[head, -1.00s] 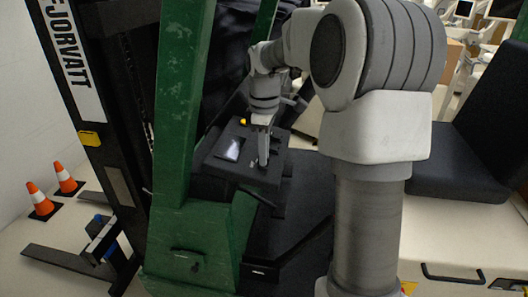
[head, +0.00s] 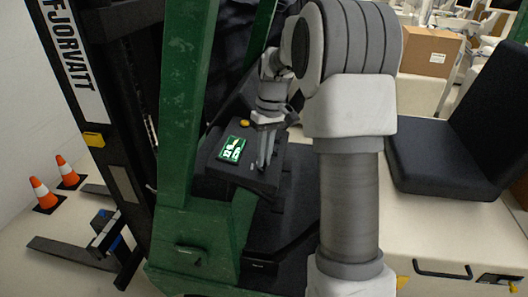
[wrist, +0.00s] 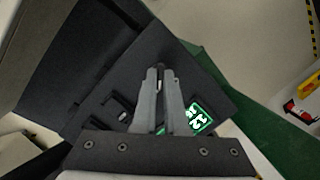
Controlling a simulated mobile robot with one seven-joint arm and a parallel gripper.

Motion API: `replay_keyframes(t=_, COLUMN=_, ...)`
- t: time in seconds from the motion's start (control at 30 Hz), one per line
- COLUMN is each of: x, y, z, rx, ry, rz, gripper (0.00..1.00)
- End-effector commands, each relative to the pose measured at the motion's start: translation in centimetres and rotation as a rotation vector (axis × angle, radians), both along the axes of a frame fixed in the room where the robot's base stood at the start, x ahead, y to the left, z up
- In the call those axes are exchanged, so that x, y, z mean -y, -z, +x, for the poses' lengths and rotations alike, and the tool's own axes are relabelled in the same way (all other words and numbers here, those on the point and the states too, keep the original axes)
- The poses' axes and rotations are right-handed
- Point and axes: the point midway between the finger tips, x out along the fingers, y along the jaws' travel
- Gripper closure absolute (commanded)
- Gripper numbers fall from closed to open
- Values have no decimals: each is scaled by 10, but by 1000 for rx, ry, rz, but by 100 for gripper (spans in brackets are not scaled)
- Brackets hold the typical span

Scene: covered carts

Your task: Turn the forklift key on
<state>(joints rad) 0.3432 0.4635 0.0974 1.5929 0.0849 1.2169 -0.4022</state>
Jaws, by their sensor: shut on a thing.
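The forklift's dark control panel (head: 215,183) sits behind its green post (head: 183,120). A small display (head: 232,149) on the panel is lit green with white symbols. It also shows lit in the wrist view (wrist: 199,117), right of my fingers. My gripper (head: 263,166) points down at the panel's right part, beside the display. In the wrist view my gripper's fingertips (wrist: 159,72) are close together at the panel. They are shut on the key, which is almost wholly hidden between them.
A yellow button (head: 244,123) is at the panel's far edge, near my wrist. A black seat (head: 445,160) is on the right. Two orange cones (head: 42,194) stand on the floor at the left, near the forks (head: 70,254). A cardboard box (head: 428,52) is behind.

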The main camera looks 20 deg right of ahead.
Motion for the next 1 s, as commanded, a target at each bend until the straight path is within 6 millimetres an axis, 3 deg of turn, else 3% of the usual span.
replay_keyframes(t=0.4, x=1, y=-1, z=1, rx=-25, ry=163, rz=19, gripper=100)
replay_keyframes(t=0.9, x=1, y=-1, z=1, rx=-27, ry=180, rz=22, gripper=100)
replay_keyframes(t=0.93, x=1, y=-1, z=1, rx=-27, ry=180, rz=22, gripper=87)
replay_keyframes(t=1.0, x=1, y=-1, z=1, rx=-27, ry=180, rz=22, gripper=74)
